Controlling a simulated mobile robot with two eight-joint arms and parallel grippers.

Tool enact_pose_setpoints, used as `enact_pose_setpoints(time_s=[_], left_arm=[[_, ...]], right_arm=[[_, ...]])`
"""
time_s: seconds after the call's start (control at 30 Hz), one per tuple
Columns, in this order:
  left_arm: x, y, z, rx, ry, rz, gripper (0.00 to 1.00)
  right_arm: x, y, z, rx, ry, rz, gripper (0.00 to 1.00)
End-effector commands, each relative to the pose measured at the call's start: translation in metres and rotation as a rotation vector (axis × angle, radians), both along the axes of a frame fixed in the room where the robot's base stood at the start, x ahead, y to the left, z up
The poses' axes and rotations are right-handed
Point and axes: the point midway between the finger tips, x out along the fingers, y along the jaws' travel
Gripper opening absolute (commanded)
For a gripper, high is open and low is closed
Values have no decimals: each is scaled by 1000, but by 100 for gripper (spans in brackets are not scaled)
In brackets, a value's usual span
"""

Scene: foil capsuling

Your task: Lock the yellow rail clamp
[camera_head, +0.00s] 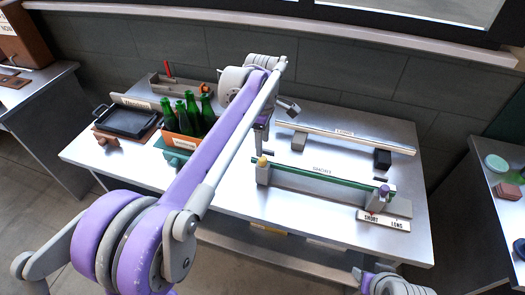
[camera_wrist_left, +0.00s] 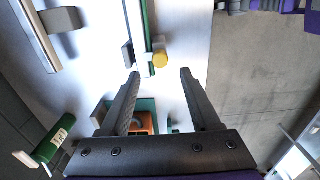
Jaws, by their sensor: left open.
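The yellow rail clamp (camera_head: 262,161) shows as a yellow knob on a grey block at the left end of the green rail (camera_head: 322,178). In the left wrist view the yellow knob (camera_wrist_left: 160,59) lies just beyond the fingertips, centred between them. My left gripper (camera_head: 261,148) is open and empty, pointing down close to the clamp. Its two dark fingers (camera_wrist_left: 160,74) stand apart on either side of the knob's line, with no visible contact. My arm and gripper hide part of the table behind. My right gripper is not seen; only part of my right arm shows at the bottom right.
A purple knob (camera_head: 383,191) sits at the rail's right end, by a SHORT/LONG sign (camera_head: 383,221). A second, pale rail (camera_head: 341,136) lies behind. Green bottles (camera_head: 192,113) in an orange crate (camera_head: 181,142) and a black tray (camera_head: 126,121) stand left. The table front is clear.

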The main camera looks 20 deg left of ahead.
Motion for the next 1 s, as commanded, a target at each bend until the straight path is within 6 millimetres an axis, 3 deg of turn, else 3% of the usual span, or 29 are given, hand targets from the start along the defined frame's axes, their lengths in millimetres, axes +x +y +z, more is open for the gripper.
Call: enact_pose_setpoints(time_s=[0.1, 0.3, 0.83, 1.0], left_arm=[[0, 0, 23, 0, -1, 0, 63], [0, 0, 42, 0, 0, 0, 63], [-1, 0, 43, 0, -1, -2, 63], [-18, 3, 42, 1, -36, -111, 63]], right_arm=[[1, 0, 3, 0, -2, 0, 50], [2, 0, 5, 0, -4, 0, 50], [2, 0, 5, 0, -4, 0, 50], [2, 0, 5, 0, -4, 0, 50]])
